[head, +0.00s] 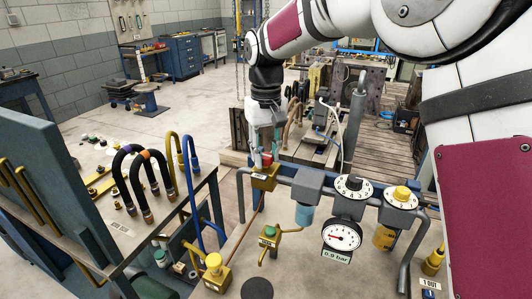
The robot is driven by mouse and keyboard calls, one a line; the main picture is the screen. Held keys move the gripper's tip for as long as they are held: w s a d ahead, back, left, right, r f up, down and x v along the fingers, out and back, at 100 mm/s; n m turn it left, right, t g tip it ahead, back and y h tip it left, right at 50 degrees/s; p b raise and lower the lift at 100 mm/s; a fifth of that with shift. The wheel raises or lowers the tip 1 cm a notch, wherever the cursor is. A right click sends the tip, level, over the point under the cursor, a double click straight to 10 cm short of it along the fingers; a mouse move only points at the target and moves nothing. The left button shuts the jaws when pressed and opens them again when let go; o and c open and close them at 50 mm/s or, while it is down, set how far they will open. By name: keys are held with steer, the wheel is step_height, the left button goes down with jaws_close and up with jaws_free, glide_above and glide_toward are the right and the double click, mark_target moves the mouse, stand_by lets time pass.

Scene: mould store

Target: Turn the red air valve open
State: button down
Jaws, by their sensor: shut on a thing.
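The red air valve (267,159) shows as a small red handle above a brass-coloured valve body (264,183). The body sits at the left end of a grey pipe run. My gripper (264,151) points down from above and is shut on the red handle. Its fingers hide much of the handle, so I cannot tell its exact angle. Right of the valve, a round white gauge (342,236) hangs with a label reading 0.9 bar.
Numbered dials (353,188) and a yellow knob (402,193) stand right of the valve. A yellow block with a green button (269,232) and a yellow-knobbed block (213,268) sit in front. A bench (120,218) with curved hoses stands left.

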mark_target(266, 155)
stand_by(0.3)
steer(key=c, duration=1.2)
jaws_free()
steer(key=shift+r, duration=0.1)
step_height(266, 155, up, 12)
steer(key=shift+f, duration=0.1)
